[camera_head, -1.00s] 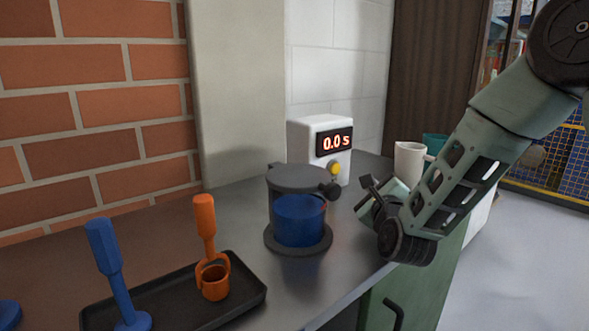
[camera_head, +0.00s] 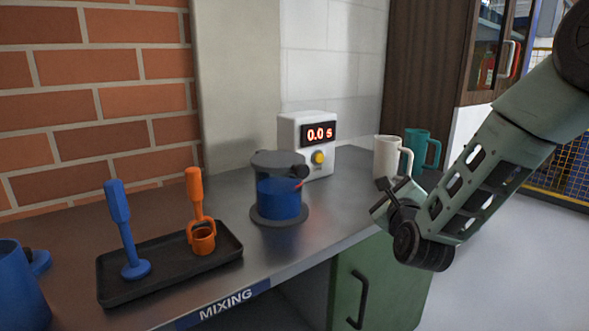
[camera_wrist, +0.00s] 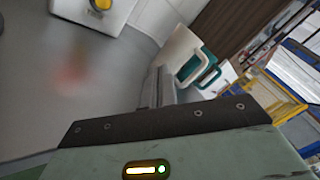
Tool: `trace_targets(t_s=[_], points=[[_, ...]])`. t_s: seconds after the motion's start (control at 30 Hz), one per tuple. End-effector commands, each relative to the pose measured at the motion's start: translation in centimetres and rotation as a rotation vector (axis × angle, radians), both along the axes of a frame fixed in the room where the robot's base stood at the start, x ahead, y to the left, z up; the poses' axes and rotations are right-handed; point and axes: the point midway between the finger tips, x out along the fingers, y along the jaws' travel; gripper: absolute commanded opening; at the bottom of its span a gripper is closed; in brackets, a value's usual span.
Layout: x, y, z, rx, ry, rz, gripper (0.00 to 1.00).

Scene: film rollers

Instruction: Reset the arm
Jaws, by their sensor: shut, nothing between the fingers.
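My arm (camera_head: 478,185) comes in from the right in the head view and bends at a dark joint near the counter's front edge. My gripper (camera_head: 388,198) is at its end, shut and empty, level with the counter's right part and in front of the white mug. In the wrist view, my gripper (camera_wrist: 158,88) shows as closed fingers with nothing between them. It appears apart from the mugs.
On the counter (camera_head: 330,215) stand a blue-filled vessel (camera_head: 279,198), a timer (camera_head: 308,147) reading 0.0 s, a white mug (camera_head: 388,157) and a teal mug (camera_head: 419,146). A black tray (camera_head: 170,284) holds blue and orange tools. A blue jug (camera_head: 15,290) stands at left.

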Motion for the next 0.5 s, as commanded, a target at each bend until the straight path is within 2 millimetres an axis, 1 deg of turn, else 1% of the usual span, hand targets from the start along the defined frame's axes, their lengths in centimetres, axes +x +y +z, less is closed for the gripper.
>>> trace_targets(t_s=[0.07,0.33,0.5], points=[[0.0,0.0,0.0,-0.014,0.008,0.003,0.0],[-0.5,-0.2,-0.8,-0.178,0.096,0.036,0.0],[-1.1,-0.5,-1.6,-0.342,0.18,0.076,0.0]])
